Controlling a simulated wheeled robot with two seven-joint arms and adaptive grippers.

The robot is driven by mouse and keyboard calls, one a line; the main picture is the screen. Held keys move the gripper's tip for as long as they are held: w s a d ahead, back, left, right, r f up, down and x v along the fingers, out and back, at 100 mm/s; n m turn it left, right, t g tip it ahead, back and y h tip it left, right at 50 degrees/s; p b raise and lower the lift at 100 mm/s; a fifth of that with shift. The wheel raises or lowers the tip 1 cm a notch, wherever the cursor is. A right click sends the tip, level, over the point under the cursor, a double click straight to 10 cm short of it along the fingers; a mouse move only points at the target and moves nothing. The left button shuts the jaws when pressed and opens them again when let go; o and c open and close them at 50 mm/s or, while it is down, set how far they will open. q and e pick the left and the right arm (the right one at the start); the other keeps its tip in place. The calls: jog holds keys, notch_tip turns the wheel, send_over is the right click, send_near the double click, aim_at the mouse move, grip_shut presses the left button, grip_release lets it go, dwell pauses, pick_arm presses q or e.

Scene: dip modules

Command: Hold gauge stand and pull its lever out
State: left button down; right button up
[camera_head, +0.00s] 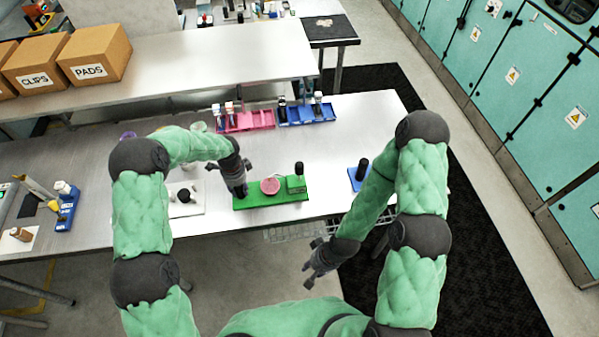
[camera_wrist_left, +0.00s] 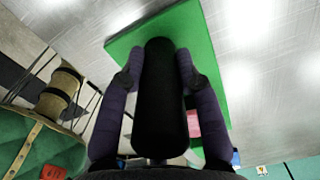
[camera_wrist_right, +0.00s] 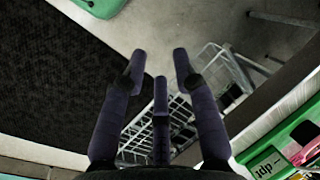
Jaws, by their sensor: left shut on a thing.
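The gauge stand is a green base (camera_head: 254,202) near the table's front edge, with a red disc (camera_head: 270,186) in its middle. A green block (camera_head: 296,185) with a black upright knob (camera_head: 299,168) stands at its right end. My left gripper (camera_head: 240,192) is at the base's left end, shut on a black cylinder (camera_wrist_left: 160,100) that stands on the green base (camera_wrist_left: 120,52). My right gripper (camera_head: 314,268) is open and empty, lower right of the stand and off the table's front edge; its fingers show apart in the right wrist view (camera_wrist_right: 160,75).
A blue base (camera_head: 354,179) with a black post (camera_head: 363,167) stands to the right. A white plate (camera_head: 190,207) with a black knob lies left of the stand. Pink (camera_head: 250,121) and blue (camera_head: 308,115) racks stand behind. A wire basket (camera_wrist_right: 150,125) hangs under the table edge.

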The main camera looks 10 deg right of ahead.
jog(key=w+n, duration=0.1)
jog(key=w, duration=0.2)
jog(key=w+r+n, duration=0.1)
jog(key=w+n, duration=0.1)
jog(key=w, duration=0.1)
jog(key=w+r+n, duration=0.1)
jog(key=w, duration=0.3)
jog(key=shift+a+r, duration=0.1)
jog(key=shift+a, duration=0.25)
grip_shut()
jog(key=w+r+n, duration=0.2)
jog(key=w, duration=0.1)
jog(key=w+a+r+n, duration=0.1)
jog(key=w+r+n, duration=0.1)
jog(key=w, duration=0.2)
jog(key=w+r+n, duration=0.2)
jog(key=w+r, duration=0.1)
jog(key=shift+w+a+t, duration=0.2)
jog(key=shift+w+t, duration=0.1)
jog(key=shift+w, duration=0.1)
jog(key=w+a+r+n, duration=0.2)
jog(key=w+r+n, duration=0.4)
jog(key=r, duration=0.4)
notch_tip(320, 180, up, 7)
jog(key=n, duration=0.1)
send_over(299, 172)
jog(key=w+a, duration=0.2)
jog(key=a, duration=0.1)
jog(key=shift+w+a, duration=0.1)
jog(key=shift+a, duration=0.1)
